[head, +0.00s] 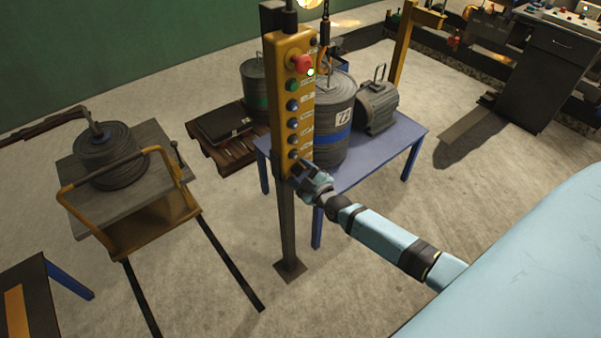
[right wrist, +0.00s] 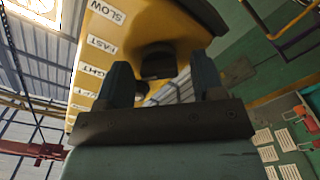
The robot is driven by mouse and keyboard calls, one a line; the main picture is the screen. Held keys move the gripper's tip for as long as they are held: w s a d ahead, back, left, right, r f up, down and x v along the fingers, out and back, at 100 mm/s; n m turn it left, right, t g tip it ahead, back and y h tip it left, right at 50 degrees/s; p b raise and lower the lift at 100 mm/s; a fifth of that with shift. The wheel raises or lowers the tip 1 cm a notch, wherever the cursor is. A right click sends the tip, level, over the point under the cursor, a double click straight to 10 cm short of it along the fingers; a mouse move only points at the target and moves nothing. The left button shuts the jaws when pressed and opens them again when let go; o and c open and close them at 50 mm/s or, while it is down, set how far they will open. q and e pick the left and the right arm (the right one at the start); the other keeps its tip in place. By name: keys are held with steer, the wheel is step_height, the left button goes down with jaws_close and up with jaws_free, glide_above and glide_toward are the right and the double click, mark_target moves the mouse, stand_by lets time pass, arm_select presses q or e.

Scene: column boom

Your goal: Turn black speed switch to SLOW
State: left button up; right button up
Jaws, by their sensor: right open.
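My right gripper (head: 299,169) is at the bottom of the box. It is open, its fingers (right wrist: 162,75) on either side of the switch with gaps. Which way the switch points cannot be told. My left gripper is not in view.
A cart (head: 150,222) with a coil is at the left. A dark cabinet (head: 545,85) is at the far right. Open floor lies below the post.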

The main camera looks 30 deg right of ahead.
steer(key=c, duration=0.9)
steer(key=shift+c, duration=0.2)
steer(key=shift+m, duration=0.5)
steer(key=m, duration=0.4)
steer(key=shift+m, duration=0.3)
steer(key=m, duration=0.6)
steer(key=shift+d, duration=0.15)
steer(key=shift+m+b, duration=0.3)
steer(key=o, duration=0.9)
